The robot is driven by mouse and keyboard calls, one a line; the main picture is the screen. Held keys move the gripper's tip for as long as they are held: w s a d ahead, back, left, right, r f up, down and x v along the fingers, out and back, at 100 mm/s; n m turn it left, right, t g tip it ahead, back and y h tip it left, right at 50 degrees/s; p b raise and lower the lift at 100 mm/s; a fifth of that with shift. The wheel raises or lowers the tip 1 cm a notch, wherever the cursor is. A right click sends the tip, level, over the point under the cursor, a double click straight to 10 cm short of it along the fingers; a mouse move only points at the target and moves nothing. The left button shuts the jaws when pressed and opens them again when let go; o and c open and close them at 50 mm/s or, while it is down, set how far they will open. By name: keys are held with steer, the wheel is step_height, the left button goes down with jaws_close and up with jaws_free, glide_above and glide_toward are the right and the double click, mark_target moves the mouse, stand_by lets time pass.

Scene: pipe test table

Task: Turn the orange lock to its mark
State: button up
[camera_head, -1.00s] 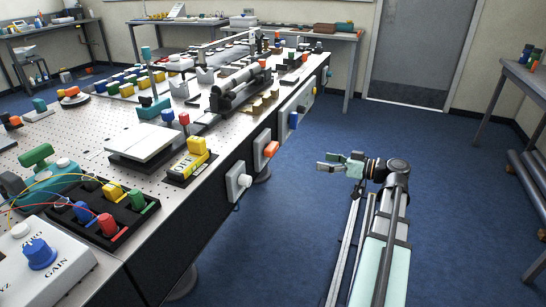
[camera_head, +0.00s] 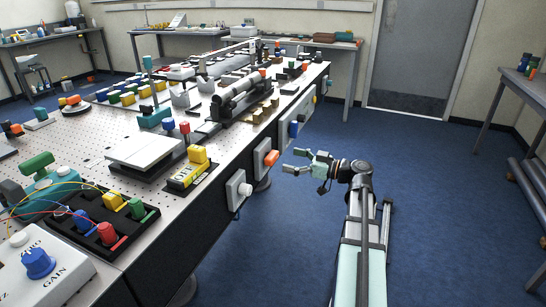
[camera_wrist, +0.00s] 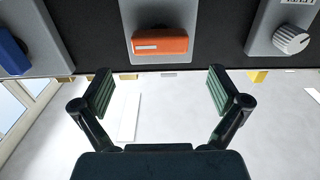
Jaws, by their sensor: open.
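The orange lock (camera_head: 270,158) is a block-shaped handle on a grey plate on the table's dark side panel. In the wrist view the orange lock (camera_wrist: 160,42) lies lengthwise across the picture, with a pale strip on its face. I cannot make out its mark. My gripper (camera_head: 290,161) is open and empty, just right of the lock and apart from it. In the wrist view my gripper (camera_wrist: 160,90) has its two fingers spread wide, below the lock in the picture, with the lock centred between them.
A white knob (camera_wrist: 291,40) on a grey plate is to the right of the lock in the wrist view. A blue handle (camera_wrist: 12,52) is to its left. The perforated table top (camera_head: 75,155) holds many parts. Blue floor (camera_head: 440,200) is clear to the right.

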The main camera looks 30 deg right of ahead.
mark_target(276, 156)
steer(key=x, duration=0.6)
steer(key=shift+w+a, duration=0.25)
steer(key=c, duration=1.2)
